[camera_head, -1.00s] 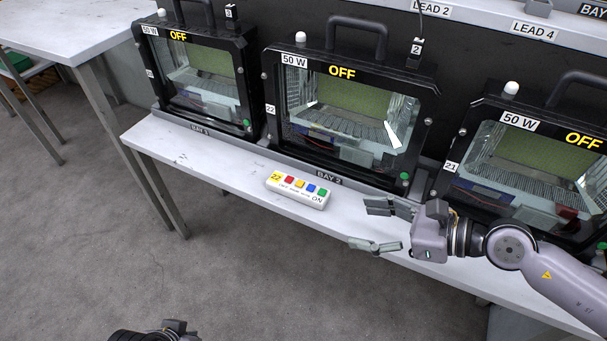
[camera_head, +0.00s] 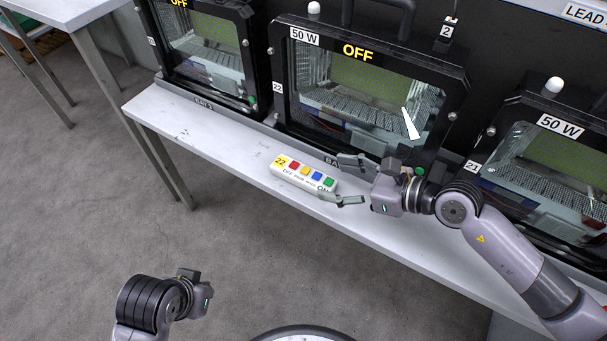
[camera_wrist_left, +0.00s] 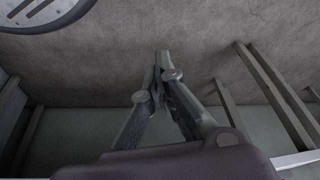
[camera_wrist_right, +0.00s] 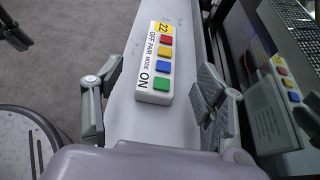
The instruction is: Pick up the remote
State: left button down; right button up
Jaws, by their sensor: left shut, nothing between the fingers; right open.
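The remote (camera_head: 303,174) is a white bar with a yellow "22" label and red, yellow, blue and green buttons. It lies flat on the white bench in front of the middle housing. In the right wrist view the remote (camera_wrist_right: 158,62) lies ahead, its ON end nearest me. My right gripper (camera_head: 345,180) is open and empty. In the head view its fingertips are at the remote's right end, one on either side; whether they touch it I cannot tell. My left gripper (camera_wrist_left: 162,58) is shut and empty over the floor, away from the bench.
Black floodlight housings (camera_head: 365,95) marked 50 W and OFF stand along the back of the bench (camera_head: 215,135). The bench's front edge is close to the remote. Another table (camera_head: 60,12) stands at the far left. Bench to the left of the remote is clear.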

aim_at(306, 173)
jog(key=x, duration=0.3)
jog(key=shift+w+a, duration=0.1)
jog(key=shift+a, duration=0.05)
jog(key=b+x, duration=0.1)
jog(key=x, duration=0.2)
jog(key=shift+w+a+f, duration=0.2)
jog(key=shift+f, duration=0.05)
jog(key=shift+w+a+f, duration=0.15)
jog(key=shift+w+a, duration=0.05)
jog(key=shift+a, duration=0.15)
pick_arm(q)
jog(key=w, duration=0.1)
jog(key=w+d+t, duration=0.1)
jog(key=w, duration=0.1)
jog(key=shift+f+t, duration=0.1)
jog(key=shift+t, duration=0.2)
pick_arm(e)
jog(key=shift+c, duration=0.6)
jog(key=c, duration=1.2)
